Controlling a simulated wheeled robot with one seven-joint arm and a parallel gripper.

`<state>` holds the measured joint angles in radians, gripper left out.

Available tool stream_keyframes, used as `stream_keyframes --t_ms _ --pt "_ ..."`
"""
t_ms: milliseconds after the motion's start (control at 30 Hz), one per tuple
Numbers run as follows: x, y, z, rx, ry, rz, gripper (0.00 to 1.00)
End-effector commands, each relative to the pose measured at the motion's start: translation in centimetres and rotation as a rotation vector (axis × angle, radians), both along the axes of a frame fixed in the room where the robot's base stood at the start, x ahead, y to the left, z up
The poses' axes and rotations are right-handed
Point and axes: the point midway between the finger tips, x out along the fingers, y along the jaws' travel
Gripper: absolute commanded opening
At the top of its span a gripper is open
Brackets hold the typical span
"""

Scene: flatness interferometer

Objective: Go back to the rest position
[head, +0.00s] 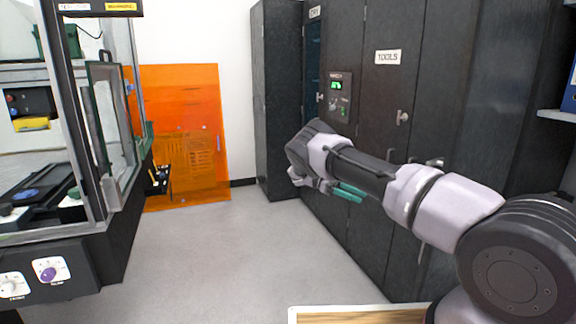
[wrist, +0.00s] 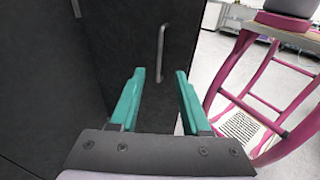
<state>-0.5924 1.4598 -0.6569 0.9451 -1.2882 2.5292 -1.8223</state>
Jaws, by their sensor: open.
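My gripper (wrist: 158,78) has teal fingers, spread apart with nothing between them in the wrist view. Beyond the fingers in that view is a dark cabinet front with a vertical metal handle (wrist: 161,52). In the head view my arm reaches from the right toward the middle, and my gripper (head: 347,192) is in front of the dark cabinets (head: 375,110). The fingertips are partly hidden by the arm in the head view. I cannot tell exactly how far the gripper is from the cabinet front.
A machine enclosure (head: 70,270) with knobs stands at left. An orange translucent panel (head: 205,110) leans by the back wall. Grey floor (head: 240,250) between them and the cabinets is clear. A wooden-topped surface (head: 355,315) is at the bottom. A pink-framed stand (wrist: 225,75) shows at right.

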Motion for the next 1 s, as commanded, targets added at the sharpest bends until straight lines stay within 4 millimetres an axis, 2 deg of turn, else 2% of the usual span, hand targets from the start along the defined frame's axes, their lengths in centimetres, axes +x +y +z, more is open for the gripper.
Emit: stream_keyframes --t_ms 267,467,700,1000 --pt "-0.3 -3.0 6.9 0.127 -0.127 -0.095 0.47" --pt "-2.2 -5.9 13.3 0.273 -0.296 -0.193 0.47" --pt "-6.0 -7.9 19.8 0.446 -0.538 -0.308 0.47" --pt "-12.3 -8.0 26.6 0.636 -0.881 -0.468 0.47"
